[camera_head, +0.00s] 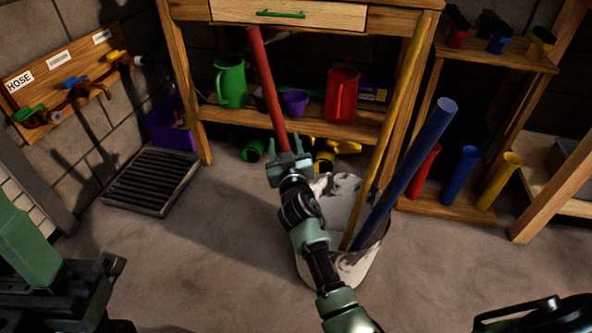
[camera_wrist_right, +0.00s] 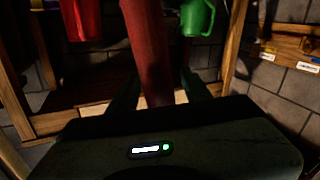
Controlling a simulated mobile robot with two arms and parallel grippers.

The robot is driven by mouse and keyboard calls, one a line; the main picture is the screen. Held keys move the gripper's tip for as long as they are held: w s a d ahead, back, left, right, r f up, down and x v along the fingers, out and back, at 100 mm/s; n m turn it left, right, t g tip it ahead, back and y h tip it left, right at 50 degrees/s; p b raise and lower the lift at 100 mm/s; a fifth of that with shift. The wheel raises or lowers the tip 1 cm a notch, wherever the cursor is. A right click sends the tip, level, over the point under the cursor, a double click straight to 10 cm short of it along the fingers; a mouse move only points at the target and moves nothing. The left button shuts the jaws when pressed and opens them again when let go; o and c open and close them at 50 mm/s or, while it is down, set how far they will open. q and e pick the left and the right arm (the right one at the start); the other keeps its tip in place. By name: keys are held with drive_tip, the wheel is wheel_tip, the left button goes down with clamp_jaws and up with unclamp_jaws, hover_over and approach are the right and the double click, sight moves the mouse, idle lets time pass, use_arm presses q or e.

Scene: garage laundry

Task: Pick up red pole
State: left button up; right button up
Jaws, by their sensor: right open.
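The red pole (camera_head: 264,82) leans up to the left in the head view; its lower part is hidden behind my right gripper. The off-white, dark-blotched bucket (camera_head: 345,185) stands on the floor behind my right forearm. A yellow pole (camera_head: 395,115) and a thick blue pole (camera_head: 415,170) lean in it. My right gripper (camera_head: 284,142) is open at the red pole. In the right wrist view the red pole (camera_wrist_right: 146,45) runs between the two spread fingers (camera_wrist_right: 157,88); I cannot tell whether they touch it. My left arm shows at the lower left, its gripper out of view.
A wooden workbench (camera_head: 200,130) stands behind, with a green pitcher (camera_head: 231,82), purple cup (camera_head: 295,102) and red pitcher (camera_head: 341,95) on its shelf. A wooden rack (camera_head: 460,205) holds short coloured tubes at right. A floor grate (camera_head: 150,180) lies left; floor between is clear.

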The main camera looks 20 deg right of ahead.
drive_tip(key=shift+w, duration=0.1)
drive_tip(key=shift+a+r, duration=0.1)
drive_tip(key=shift+r, duration=0.05)
clamp_jaws()
idle(1.3)
